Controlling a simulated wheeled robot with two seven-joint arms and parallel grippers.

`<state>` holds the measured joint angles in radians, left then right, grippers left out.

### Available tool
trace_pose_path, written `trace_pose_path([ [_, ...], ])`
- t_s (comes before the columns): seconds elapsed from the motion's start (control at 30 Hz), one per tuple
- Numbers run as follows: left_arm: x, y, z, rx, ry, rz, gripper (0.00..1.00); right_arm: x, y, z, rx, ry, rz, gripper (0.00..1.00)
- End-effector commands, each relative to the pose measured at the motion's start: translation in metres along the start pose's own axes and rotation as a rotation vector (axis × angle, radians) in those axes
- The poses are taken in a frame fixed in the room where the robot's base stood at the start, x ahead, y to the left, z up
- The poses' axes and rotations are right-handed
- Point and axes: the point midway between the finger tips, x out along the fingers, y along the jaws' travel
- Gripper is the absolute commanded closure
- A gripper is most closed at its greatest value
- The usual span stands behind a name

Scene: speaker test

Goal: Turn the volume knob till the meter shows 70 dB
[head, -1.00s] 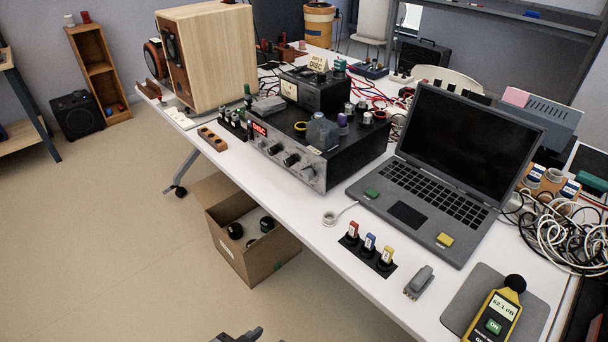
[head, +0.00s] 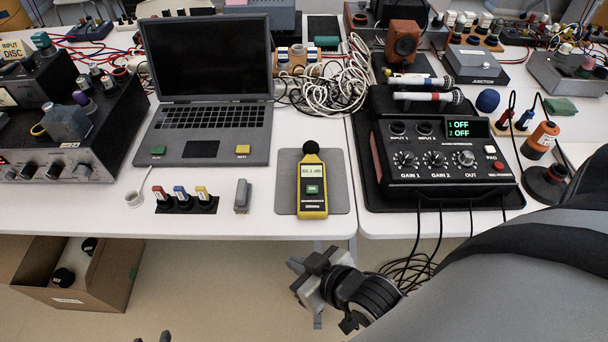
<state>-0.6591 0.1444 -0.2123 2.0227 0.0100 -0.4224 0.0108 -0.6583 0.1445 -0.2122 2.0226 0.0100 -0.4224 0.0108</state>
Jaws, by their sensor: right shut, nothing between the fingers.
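The sound level meter (head: 312,192), yellow and black, lies on a grey mat (head: 339,190) at the front of the table. Its small digits look like about 63 dB. The black amplifier (head: 110,135) stands at the left, partly cut off by the picture edge. Dark knobs (head: 55,169) line its front; I cannot tell which is the volume knob. My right gripper (head: 299,277) is shut and empty, in front of and below the table's front edge, nearest the meter and apart from everything. Small dark tips of what looks like my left gripper (head: 152,338) show at the bottom edge.
An open laptop (head: 207,95) stands between amplifier and meter. Three coloured plugs (head: 182,196) and a grey clip (head: 242,196) lie in front of it. A black mixer (head: 440,165) stands right of the meter, with cables hanging below. A cardboard box (head: 108,275) is on the floor.

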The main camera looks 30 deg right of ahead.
Motion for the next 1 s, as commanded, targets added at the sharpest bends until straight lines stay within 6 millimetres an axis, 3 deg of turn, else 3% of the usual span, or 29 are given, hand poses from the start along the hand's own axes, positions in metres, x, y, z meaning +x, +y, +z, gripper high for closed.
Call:
trace_pose_path([
  [0.8,0.0000,0.0001,0.0001,0.000,0.000,0.000,0.64,-0.0001,0.0000,0.0003,-0.001,-0.001,0.000,1.00],
  [0.87,0.0000,0.0001,0.0001,0.000,0.000,0.000,0.47,-0.0001,0.0000,0.0003,-0.001,-0.001,0.000,1.00],
  [1.0,0.0000,0.0001,0.0002,0.000,0.000,0.000,0.45,-0.0001,0.0000,0.0004,-0.001,-0.001,0.000,1.00],
])
